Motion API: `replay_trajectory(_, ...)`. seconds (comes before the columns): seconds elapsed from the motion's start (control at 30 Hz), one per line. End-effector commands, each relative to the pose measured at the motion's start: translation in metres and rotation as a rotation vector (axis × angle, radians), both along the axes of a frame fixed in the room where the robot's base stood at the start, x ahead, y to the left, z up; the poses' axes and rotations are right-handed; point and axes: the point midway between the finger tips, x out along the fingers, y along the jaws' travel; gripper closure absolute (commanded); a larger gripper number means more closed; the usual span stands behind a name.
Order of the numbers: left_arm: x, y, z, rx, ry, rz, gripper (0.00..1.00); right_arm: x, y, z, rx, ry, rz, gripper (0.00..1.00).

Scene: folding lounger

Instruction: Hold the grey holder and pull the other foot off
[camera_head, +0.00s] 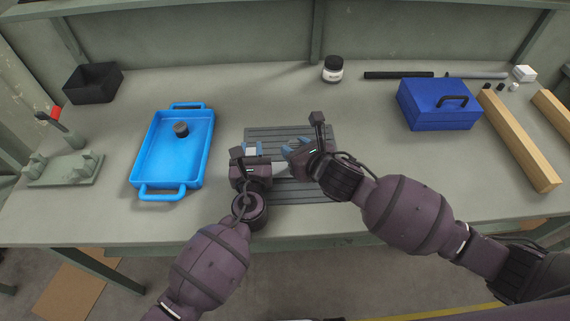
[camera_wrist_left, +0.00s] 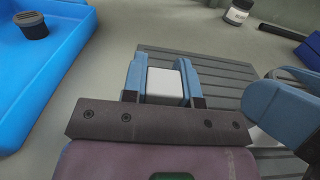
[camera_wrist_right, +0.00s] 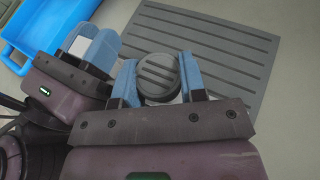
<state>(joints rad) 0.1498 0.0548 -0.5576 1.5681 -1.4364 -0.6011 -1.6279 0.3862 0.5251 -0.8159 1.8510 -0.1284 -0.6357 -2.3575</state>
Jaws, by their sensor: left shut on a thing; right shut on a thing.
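My left gripper (camera_head: 252,150) is shut on the light grey holder, a pale block (camera_wrist_left: 164,86) between its blue fingers in the left wrist view. My right gripper (camera_head: 291,150) is close to its right, shut on a dark round ribbed foot (camera_wrist_right: 158,76), seen between its fingers in the right wrist view. A pale part of the holder (camera_head: 281,170) shows between the two grippers. The fingers hide whether the foot is still seated in the holder. Another dark foot (camera_head: 181,129) rests in the blue tray (camera_head: 172,188); it also shows in the left wrist view (camera_wrist_left: 33,25).
Both grippers are over a grey ribbed mat (camera_head: 300,196). A black bin (camera_head: 93,82) and a green fixture (camera_head: 64,168) are at left. A jar (camera_head: 333,69), blue toolbox (camera_head: 437,105), dark rods (camera_head: 399,75) and wooden beams (camera_head: 520,140) lie behind and right.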

Motion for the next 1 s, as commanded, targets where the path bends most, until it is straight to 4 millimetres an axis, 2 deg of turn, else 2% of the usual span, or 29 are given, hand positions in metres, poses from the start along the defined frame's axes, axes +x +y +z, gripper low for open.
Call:
replay_trajectory(0.03, -0.002, 0.002, -0.008, 0.004, 0.013, 0.003, 1.00, 0.000, 0.000, 0.000, 0.000, 0.001, 0.000, 1.00)
replay_trajectory(0.6, -0.002, 0.002, -0.008, 0.004, 0.013, 0.003, 1.00, -0.001, 0.000, 0.018, 0.000, 0.001, 0.002, 1.00)
replay_trajectory(0.93, -0.002, 0.002, -0.008, 0.004, 0.013, 0.003, 1.00, -0.001, 0.000, 0.019, 0.000, 0.002, 0.001, 1.00)
replay_trajectory(0.97, -0.002, 0.002, -0.008, 0.003, 0.013, 0.002, 0.70, -0.001, 0.000, 0.019, 0.000, 0.002, 0.001, 1.00)
replay_trajectory(1.0, -0.002, 0.002, -0.007, 0.003, 0.012, 0.002, 0.64, -0.001, 0.000, 0.019, 0.000, 0.002, 0.001, 1.00)
